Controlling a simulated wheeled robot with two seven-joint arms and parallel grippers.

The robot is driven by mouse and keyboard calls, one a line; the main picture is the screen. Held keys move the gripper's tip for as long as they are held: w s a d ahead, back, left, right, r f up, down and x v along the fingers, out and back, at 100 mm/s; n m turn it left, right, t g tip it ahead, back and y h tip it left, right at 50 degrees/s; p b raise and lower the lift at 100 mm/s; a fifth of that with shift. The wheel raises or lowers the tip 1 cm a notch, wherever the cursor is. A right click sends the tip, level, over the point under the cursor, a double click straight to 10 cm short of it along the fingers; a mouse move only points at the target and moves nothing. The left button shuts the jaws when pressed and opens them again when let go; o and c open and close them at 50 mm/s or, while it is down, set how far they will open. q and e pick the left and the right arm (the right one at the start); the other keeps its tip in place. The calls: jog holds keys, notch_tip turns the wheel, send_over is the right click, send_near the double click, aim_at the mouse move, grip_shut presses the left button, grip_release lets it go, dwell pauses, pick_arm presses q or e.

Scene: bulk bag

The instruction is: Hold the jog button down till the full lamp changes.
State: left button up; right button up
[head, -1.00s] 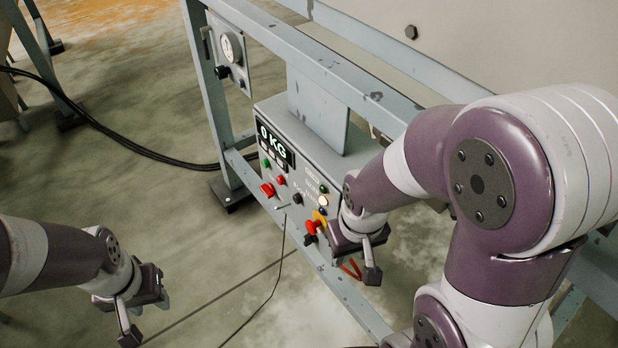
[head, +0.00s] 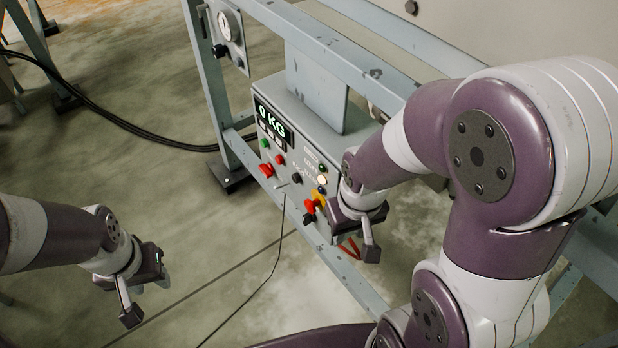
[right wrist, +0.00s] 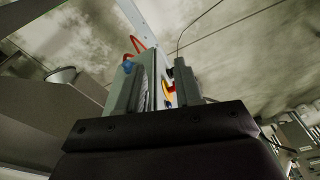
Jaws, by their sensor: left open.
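The control box (head: 305,140) hangs on the frame, its display (head: 273,124) reading 0 KG. Its face carries a green button (head: 264,143), a red button (head: 280,159), a black button (head: 296,178) and a column of lamps. One lamp (head: 322,180) glows pale cream; the one below it is dark. Labels are too small to read, so I cannot tell which is jog or full. My right gripper (head: 360,228) is at the box's right end; its wrist view shows fingers (right wrist: 165,85) apart with nothing between. My left gripper (head: 145,292) is open, empty, away from the box.
A red stop knob on yellow (head: 315,203) sits low on the box's right, near my right gripper. A red knob (head: 266,170) is at lower left. A gauge panel (head: 228,35) hangs on the frame's post. Cables cross the floor. Floor left of the box is open.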

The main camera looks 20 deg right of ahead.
grip_shut()
dwell(1.5)
